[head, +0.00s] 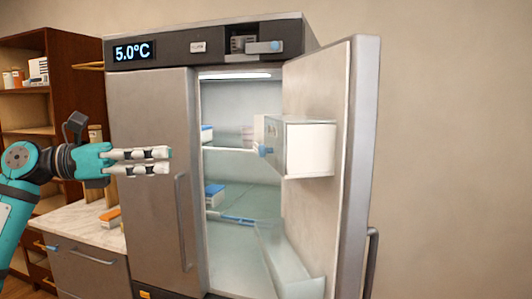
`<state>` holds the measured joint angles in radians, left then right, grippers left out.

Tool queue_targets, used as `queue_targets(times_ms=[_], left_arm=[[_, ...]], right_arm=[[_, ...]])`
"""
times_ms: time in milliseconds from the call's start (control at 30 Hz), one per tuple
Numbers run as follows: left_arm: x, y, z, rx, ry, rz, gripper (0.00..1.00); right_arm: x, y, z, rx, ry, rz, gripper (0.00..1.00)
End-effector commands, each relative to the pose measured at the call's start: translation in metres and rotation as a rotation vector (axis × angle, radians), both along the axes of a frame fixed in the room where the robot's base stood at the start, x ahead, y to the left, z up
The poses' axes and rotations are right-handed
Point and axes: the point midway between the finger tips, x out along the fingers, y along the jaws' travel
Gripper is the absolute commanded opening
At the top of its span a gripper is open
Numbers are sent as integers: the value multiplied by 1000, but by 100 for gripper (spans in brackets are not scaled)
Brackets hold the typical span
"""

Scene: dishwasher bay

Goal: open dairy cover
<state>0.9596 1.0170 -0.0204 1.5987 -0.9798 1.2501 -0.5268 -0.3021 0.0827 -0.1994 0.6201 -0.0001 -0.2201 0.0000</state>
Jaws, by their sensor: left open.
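The dairy cover (271,137) looks like a clear panel with a blue tab (264,150) on the front of the white box (310,150) on the inside of the fridge's right door. It appears closed over the box. The right door (359,160) stands wide open. My left gripper (168,161) is in front of the shut left door (150,215), to the left of the opening. Its fingers are apart with nothing between them, well away from the cover. My right gripper is not in view.
Inside the fridge are shelves with blue-lidded containers (214,193). A clear door bin (290,270) sits low on the open door. A counter (85,225) with an orange-topped item (109,216) and a wooden shelf unit (25,112) stand at left. The wall at right is bare.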

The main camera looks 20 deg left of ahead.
Motion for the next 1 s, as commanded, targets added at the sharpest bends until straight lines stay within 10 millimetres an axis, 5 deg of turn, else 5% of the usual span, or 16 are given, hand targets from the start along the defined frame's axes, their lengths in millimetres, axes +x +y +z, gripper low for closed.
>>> queue_targets(times_ms=[167,800,1000], left_arm=[[4,-14,3,20,-9,-1,47],[68,-129,6,11,-7,-3,47],[79,-148,3,11,-7,-1,47]], right_arm=[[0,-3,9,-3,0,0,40],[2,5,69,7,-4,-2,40],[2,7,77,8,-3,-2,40]])
